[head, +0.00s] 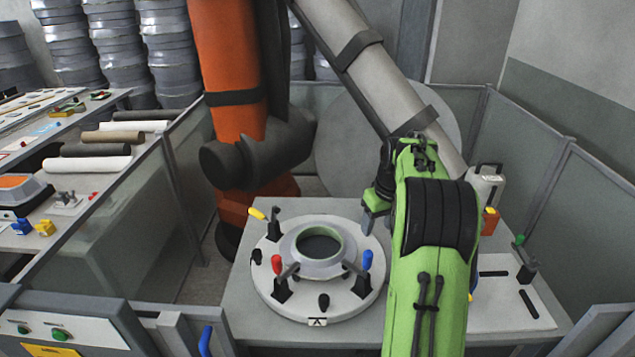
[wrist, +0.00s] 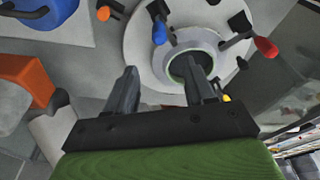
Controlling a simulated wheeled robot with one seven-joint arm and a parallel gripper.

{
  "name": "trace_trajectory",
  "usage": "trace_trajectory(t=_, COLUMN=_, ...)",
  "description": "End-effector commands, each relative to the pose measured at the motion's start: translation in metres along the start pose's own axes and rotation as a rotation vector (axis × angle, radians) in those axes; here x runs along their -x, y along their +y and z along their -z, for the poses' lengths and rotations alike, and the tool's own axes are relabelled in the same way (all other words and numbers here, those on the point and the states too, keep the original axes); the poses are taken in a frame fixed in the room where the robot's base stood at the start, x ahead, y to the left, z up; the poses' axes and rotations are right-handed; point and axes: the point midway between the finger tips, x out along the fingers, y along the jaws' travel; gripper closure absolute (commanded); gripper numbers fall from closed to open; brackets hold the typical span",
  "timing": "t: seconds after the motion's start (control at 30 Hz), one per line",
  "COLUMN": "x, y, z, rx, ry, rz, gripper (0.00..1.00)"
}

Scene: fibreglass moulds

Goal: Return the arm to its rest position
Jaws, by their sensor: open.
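My green arm (head: 433,240) reaches over the right part of the worktable in the head view. My gripper (wrist: 163,80) shows in the wrist view with two dark fingers apart and nothing between them. In the head view only part of it shows, left of the arm. The round white fixture (head: 272,293) lies on the table, left of my arm. A grey ring-shaped mould (head: 318,265) sits at its centre, and it also shows beyond the right finger in the wrist view (wrist: 168,52). Clamps with yellow, red and blue handles stand around the mould.
A large orange robot arm (head: 228,70) stands behind the table. Grey panels (head: 532,150) fence the right side. A white plate (head: 506,296) with a clamp lies at the right.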

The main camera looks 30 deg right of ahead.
Motion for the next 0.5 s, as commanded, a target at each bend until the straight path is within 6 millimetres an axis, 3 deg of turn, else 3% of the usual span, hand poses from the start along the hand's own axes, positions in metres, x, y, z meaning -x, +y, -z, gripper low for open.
trace_trajectory(t=0.17, x=0.004, y=-0.004, z=0.0, rx=0.003, ry=0.004, rz=-0.001, gripper=0.46)
trace_trajectory(t=0.23, x=0.019, y=-0.022, z=-0.001, rx=0.011, ry=0.019, rz=-0.004, gripper=0.46)
trace_trajectory(t=0.37, x=0.07, y=-0.092, z=-0.024, rx=0.038, ry=0.073, rz=-0.01, gripper=0.46)
trace_trajectory(t=0.5, x=0.114, y=-0.164, z=-0.078, rx=0.063, ry=0.14, rz=-0.006, gripper=0.46)
